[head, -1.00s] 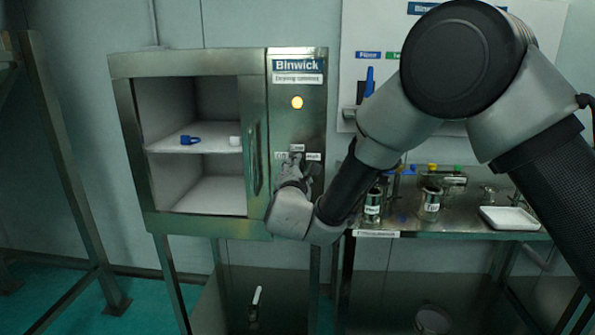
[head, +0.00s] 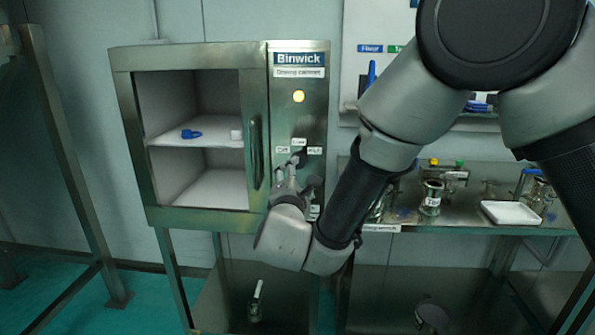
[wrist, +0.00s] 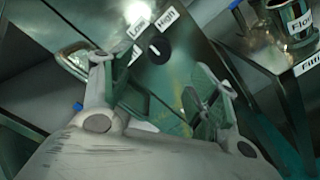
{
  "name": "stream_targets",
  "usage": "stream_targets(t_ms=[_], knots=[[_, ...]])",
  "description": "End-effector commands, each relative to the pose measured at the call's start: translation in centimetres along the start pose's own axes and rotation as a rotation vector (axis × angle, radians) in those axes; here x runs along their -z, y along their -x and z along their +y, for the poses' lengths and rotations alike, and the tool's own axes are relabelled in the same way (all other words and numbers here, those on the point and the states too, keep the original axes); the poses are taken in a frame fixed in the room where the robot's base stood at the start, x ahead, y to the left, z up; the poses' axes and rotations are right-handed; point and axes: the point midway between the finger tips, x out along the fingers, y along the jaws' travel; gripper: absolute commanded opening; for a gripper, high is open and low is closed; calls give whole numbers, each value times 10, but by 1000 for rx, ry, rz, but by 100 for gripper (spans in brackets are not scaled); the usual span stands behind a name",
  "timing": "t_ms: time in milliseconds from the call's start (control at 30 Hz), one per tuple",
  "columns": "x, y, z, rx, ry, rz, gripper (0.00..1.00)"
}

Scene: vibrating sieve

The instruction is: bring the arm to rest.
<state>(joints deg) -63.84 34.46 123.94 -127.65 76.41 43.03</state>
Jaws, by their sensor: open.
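My gripper (head: 289,178) is in front of the control panel of the drying cabinet (head: 300,118), just below the dark knob (head: 299,157). In the wrist view my gripper (wrist: 160,85) has its two fingers spread wide apart with nothing between them. The knob (wrist: 156,51) shows beyond the fingers, with the "Low" and "High" labels beside it, and appears apart from them. My arm reaches in from the right of the head view, bent at the elbow.
The cabinet's glazed front shows a blue item (head: 191,134) and a white item (head: 236,135) on its shelf. A steel bench at right carries a labelled metal cup (head: 431,198) and a white tray (head: 511,213). A steel frame (head: 62,150) stands at left.

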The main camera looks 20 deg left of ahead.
Motion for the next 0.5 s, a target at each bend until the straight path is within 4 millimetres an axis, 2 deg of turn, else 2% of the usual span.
stream_targets(t_ms=[100, 200, 500], knots=[[1, 16, 0, 1, 0, 2, 60], [0, 22, 0, 0, -1, 0, 60], [0, 23, 0, 1, -1, -1, 60]])
